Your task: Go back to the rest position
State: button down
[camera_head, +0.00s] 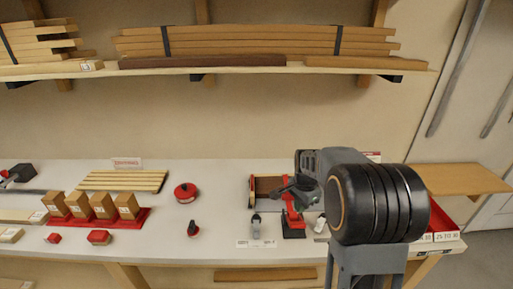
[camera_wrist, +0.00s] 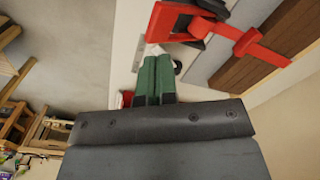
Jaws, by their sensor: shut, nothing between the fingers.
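My gripper (camera_wrist: 155,80) shows in the wrist view, with its two green fingers side by side, shut and empty. Behind the fingers is the pale bench surface. In the head view my dark arm stands in front of the right part of the white bench (camera_head: 220,215) and hides what is behind it.
Wooden blocks (camera_head: 103,206) stand on a red tray at the left. A lumber shelf (camera_head: 230,68) hangs above. The bench middle is mostly clear.

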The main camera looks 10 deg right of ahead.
jog(key=shift+n, duration=0.6)
jog(key=s+a+r+n+t, duration=0.2)
jog(key=s+a+r+n, duration=0.2)
jog(key=s, duration=0.4)
jog(key=s+a+r+n+t, duration=0.2)
jog(key=s+a+r+n, duration=0.3)
jog(key=s+n, duration=0.3)
jog(key=shift+s+a+r+n+t, duration=0.15)
jog(key=shift+a+r+n+t, duration=0.15)
jog(key=shift+r+n+t, duration=0.15)
